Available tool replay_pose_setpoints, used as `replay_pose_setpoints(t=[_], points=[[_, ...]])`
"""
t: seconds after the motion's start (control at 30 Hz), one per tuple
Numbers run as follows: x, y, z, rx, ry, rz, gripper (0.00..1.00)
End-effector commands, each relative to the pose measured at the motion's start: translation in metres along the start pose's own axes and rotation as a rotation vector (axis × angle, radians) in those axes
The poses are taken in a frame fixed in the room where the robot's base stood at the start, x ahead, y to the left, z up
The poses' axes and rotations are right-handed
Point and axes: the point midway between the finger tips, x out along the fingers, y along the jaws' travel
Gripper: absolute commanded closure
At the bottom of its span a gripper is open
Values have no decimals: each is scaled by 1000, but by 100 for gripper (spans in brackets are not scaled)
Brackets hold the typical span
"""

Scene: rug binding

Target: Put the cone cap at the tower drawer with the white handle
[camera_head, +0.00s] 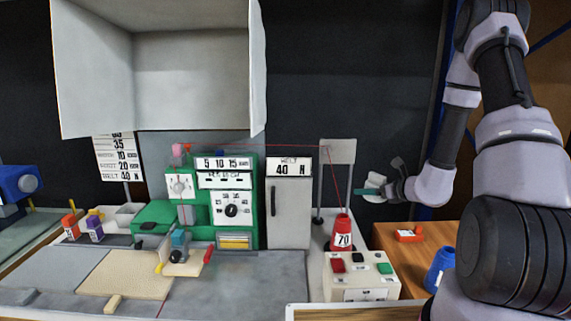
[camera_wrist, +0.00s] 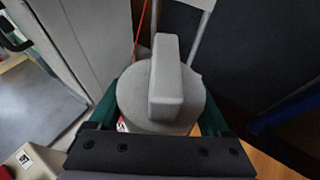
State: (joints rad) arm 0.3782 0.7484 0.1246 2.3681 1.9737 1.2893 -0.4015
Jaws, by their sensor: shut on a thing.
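The cone cap (camera_wrist: 192,100) looks like a grey round disc with a raised bar grip across its top. It fills the middle of the wrist view. My gripper (camera_head: 372,189) has green fingers and is shut on the cap, one finger at each side of the disc. In the head view it is held up in the air, to the right of and above the red cone (camera_head: 342,238) marked 70. The cap's underside is hidden. I cannot make out a drawer with a white handle in either view.
A pale cabinet (camera_head: 289,218) with a dark handle stands left of my gripper, beside a green machine (camera_head: 231,222). A control box (camera_head: 361,282) with coloured buttons sits below. A wooden top at right holds an orange-red item (camera_head: 409,236) and a blue container (camera_head: 440,268).

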Motion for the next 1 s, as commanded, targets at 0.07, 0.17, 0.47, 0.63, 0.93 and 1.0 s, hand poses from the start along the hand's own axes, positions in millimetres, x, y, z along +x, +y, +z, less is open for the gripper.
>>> replay_pose_setpoints(t=[0.07,0.17,0.47,0.63,0.93,1.0], points=[[-5,-5,2,12,-1,-33,72],[-8,-9,17,14,-1,-63,72],[-25,-18,95,55,1,-174,72],[-33,-18,119,83,-3,-212,72],[-34,-17,124,91,-2,-218,72],[-34,-17,124,91,-2,-219,72]])
